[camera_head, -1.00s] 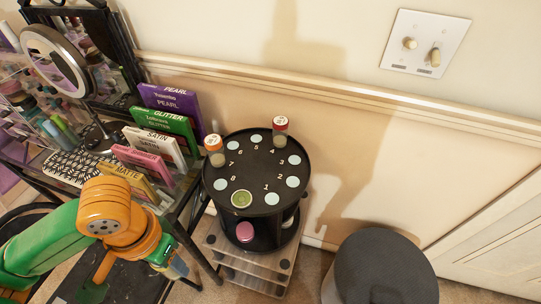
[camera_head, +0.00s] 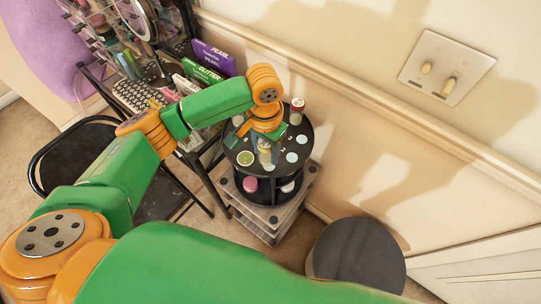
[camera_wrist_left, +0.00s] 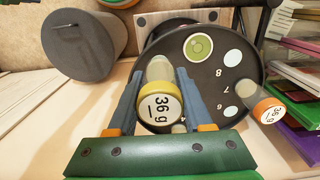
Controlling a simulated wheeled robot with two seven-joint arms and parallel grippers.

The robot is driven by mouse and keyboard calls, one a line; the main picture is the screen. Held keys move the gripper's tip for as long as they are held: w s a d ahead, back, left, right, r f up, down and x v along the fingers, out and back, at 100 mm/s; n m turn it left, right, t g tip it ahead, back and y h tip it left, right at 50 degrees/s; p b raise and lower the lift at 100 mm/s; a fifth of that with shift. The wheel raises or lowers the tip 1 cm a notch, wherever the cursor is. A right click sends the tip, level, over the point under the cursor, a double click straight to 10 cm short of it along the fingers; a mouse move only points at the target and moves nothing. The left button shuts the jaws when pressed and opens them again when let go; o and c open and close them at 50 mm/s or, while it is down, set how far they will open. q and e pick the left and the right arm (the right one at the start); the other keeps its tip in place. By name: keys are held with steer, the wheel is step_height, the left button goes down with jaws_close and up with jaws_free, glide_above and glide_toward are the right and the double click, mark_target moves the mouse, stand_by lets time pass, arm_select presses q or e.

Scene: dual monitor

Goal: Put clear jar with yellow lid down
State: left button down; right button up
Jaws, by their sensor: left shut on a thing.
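My left gripper (camera_wrist_left: 160,92) is shut on the clear jar with the yellow lid (camera_wrist_left: 160,106); the lid, printed "36 g", faces the wrist camera. In the head view the jar (camera_head: 265,153) is held over the black round stand (camera_head: 273,166), lid up. I cannot tell whether its base touches the stand top. The stand top (camera_wrist_left: 214,77) has pale round spots with numbers beside them. My left arm hides part of it in the head view. My right gripper is not in view.
A jar with a white and red lid (camera_head: 297,111) stands on the stand's far edge. A jar with an orange lid (camera_wrist_left: 268,110) stands near the rim in the wrist view. A dark stool (camera_head: 357,255) stands to the right.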

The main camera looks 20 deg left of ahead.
mark_target(269, 159)
arm_select(q)
steer(key=f, duration=0.3)
steer(key=shift+w+d+f+p, duration=0.15)
steer(key=shift+w+f+p, duration=0.2)
steer(key=shift+f, duration=0.35)
steer(key=shift+c, duration=1.6)
jaws_free()
steer(key=shift+f, duration=0.1)
step_height(269, 159, up, 12)
steer(key=shift+r+b, duration=0.2)
steer(key=shift+b, duration=0.25)
steer(key=shift+f, duration=0.1)
